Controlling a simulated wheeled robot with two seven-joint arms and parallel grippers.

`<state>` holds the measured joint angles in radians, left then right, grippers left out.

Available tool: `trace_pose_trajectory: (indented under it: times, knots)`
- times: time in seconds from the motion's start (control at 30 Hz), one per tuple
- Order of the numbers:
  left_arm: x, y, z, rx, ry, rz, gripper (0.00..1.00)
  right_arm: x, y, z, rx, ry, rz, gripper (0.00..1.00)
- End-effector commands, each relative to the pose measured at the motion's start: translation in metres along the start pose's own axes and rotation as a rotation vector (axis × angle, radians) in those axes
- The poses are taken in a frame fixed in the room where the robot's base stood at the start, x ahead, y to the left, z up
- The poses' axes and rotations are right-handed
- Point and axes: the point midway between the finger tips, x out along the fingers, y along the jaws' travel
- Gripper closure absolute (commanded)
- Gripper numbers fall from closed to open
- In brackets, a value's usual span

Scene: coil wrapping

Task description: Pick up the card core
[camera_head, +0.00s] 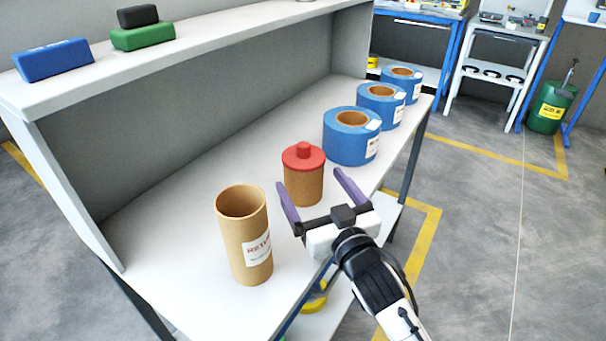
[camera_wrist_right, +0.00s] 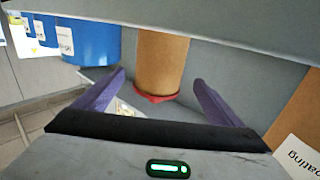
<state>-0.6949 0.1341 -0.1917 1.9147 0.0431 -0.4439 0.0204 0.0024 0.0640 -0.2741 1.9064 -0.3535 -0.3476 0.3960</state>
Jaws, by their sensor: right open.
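A brown card cylinder with a red knobbed lid (camera_head: 304,185) stands upright on the white bench. It also shows upside down in the right wrist view (camera_wrist_right: 162,62). A taller, open-topped card tube with a white label (camera_head: 240,225) stands to its left, nearer the front; its label shows at the right edge of the wrist view (camera_wrist_right: 300,155). My right gripper (camera_head: 310,179) is open and empty. Its purple fingers point at the red-lidded cylinder, one to each side in the picture; I cannot tell whether the tips reach past it. My left gripper is not in view.
Several blue tape rolls (camera_head: 351,148) stand in a row behind, along the bench (camera_head: 180,215). A raised shelf (camera_head: 200,42) at the back holds blue, green and black blocks (camera_head: 54,60). The bench is bare left of the tall tube.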

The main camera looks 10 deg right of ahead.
Motion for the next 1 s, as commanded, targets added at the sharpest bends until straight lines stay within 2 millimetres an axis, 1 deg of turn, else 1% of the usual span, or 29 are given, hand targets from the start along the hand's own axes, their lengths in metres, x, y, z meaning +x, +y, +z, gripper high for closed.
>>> trace_pose_trajectory:
  times: [0.13,0.3,0.4,0.5,0.7,0.93,0.97,1.0]
  knots:
    - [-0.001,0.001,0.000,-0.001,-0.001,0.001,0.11,0.013,0.001,-0.001,0.000,0.002,0.000,0.10]
    - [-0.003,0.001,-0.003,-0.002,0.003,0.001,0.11,0.039,0.002,0.000,0.000,0.001,0.000,0.10]
    - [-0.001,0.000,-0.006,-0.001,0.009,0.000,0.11,0.050,0.002,0.001,0.000,0.000,0.000,0.10]
    - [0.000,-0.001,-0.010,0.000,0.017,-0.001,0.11,0.054,0.002,0.001,0.001,0.000,0.000,0.10]
    - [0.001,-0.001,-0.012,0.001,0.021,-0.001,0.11,0.054,0.002,0.002,0.001,-0.001,0.000,0.10]
    - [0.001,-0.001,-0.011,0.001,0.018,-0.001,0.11,0.054,0.002,0.002,0.001,-0.001,0.000,0.49]
    - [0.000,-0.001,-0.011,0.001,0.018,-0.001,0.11,0.054,0.002,0.002,0.001,-0.001,0.000,0.54]
    - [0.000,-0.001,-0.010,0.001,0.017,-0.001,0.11,0.054,0.002,0.000,0.000,0.001,-0.001,0.56]
